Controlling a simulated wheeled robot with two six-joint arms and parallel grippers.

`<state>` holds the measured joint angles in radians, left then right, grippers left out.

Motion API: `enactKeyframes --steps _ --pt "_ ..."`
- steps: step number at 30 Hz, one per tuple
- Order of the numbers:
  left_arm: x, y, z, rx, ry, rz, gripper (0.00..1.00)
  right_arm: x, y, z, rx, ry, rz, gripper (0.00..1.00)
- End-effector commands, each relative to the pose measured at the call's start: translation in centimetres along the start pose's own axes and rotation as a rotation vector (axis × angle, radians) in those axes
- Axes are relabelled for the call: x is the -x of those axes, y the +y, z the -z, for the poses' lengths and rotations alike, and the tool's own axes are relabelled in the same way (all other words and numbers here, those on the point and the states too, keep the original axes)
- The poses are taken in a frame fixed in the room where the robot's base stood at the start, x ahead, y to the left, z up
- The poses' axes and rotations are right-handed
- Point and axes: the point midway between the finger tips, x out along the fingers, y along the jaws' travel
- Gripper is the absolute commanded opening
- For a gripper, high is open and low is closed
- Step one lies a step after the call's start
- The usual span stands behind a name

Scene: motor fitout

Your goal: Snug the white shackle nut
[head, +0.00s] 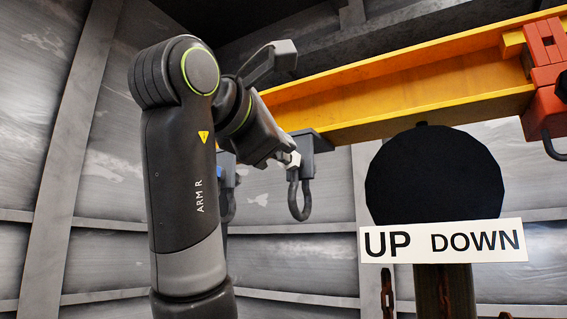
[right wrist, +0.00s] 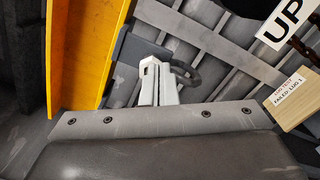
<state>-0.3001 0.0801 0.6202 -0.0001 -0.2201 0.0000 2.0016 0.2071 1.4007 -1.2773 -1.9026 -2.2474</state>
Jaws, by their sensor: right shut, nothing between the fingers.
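A dark shackle (head: 299,198) hangs from a grey lug plate (head: 318,143) under the yellow beam. It also shows in the right wrist view (right wrist: 186,74), just beyond the fingers. My right gripper (right wrist: 154,66) is shut and empty, its pale fingers close together in front of the lug plate and beside the shackle. In the head view its end is at the top of the shackle, where a small white piece shows. I cannot tell the white nut apart from the pale fingertips, nor whether they touch. My left gripper is not in view.
The yellow beam (head: 400,85) runs across above the shackle. A second shackle (head: 228,205) with a blue part hangs behind my right arm. A red hoist part (head: 548,85), a black disc (head: 432,175) and an UP/DOWN sign (head: 443,241) stand to the right.

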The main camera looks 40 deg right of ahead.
Motion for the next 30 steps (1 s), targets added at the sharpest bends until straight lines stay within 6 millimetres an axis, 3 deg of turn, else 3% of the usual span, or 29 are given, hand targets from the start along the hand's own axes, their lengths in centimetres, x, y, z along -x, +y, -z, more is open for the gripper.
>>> enactKeyframes --steps 14,20,30 --pt "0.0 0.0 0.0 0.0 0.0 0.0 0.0 0.3 0.0 0.1 -0.046 -0.001 0.001 0.0" --pt "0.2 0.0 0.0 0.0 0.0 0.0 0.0 0.3 0.1 0.6 -0.267 -0.001 0.001 0.0" --pt "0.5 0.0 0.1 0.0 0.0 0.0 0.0 0.5 0.2 1.7 -0.786 -0.001 0.0 0.0"
